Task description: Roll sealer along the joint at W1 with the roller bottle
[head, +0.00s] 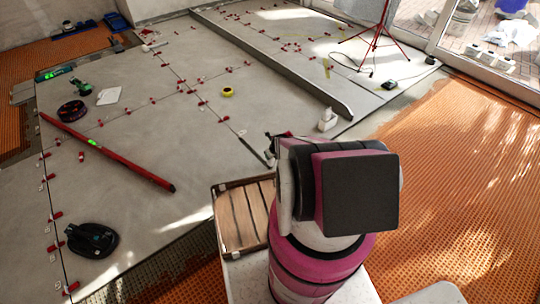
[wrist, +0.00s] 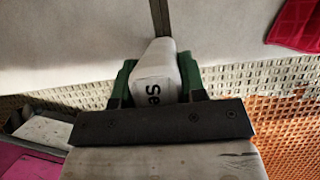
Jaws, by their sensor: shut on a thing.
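In the wrist view my gripper (wrist: 157,80) has its green fingers closed on both sides of a white roller bottle (wrist: 154,62) with black letters starting "Se". The bottle's narrow end points at a dark joint (wrist: 159,16) between two pale grey tiles, near the tiles' front edge. I cannot tell whether its tip touches the joint. In the head view my arm hides most of the gripper and the held bottle. A tile joint (head: 234,130) runs down toward them. I cannot read a W1 mark.
A red cloth (wrist: 297,24) lies on the right tile. Orange matting (head: 455,170) is at the right. A wooden crate (head: 240,187) stands beside my arm. A white container (head: 327,120) stands near the long grey bar (head: 270,62). Several red clips and a red level (head: 110,153) lie on the tiles.

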